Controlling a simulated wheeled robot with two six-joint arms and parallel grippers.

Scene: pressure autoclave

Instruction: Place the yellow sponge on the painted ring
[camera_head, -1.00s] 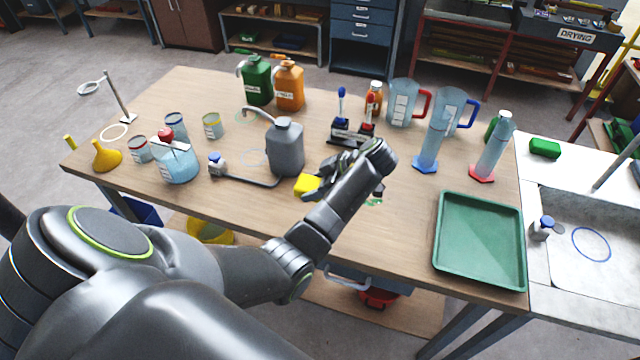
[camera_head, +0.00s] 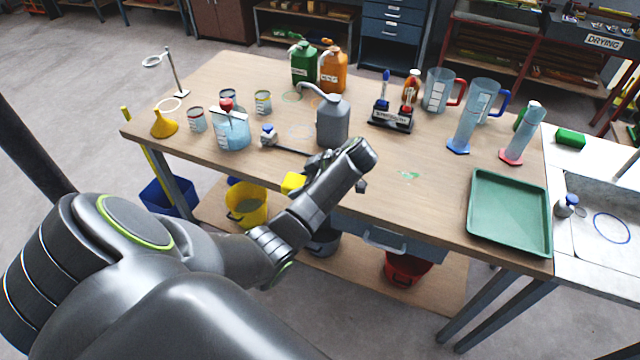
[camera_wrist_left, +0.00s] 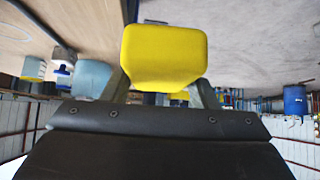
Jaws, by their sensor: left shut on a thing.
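The yellow sponge (camera_head: 293,183) shows in the head view at the table's front edge, left of my forearm. My left gripper (camera_head: 304,182) is shut on it, mostly hidden behind my arm. The sponge fills the upper middle of the left wrist view (camera_wrist_left: 165,55), between the fingers (camera_wrist_left: 160,92). I cannot tell which is meant. My right gripper is not in view.
A grey can (camera_head: 333,122) with a long spout stands behind the gripper. A green tray (camera_head: 510,247) lies at the right. The front middle of the table (camera_head: 410,205) is mostly clear.

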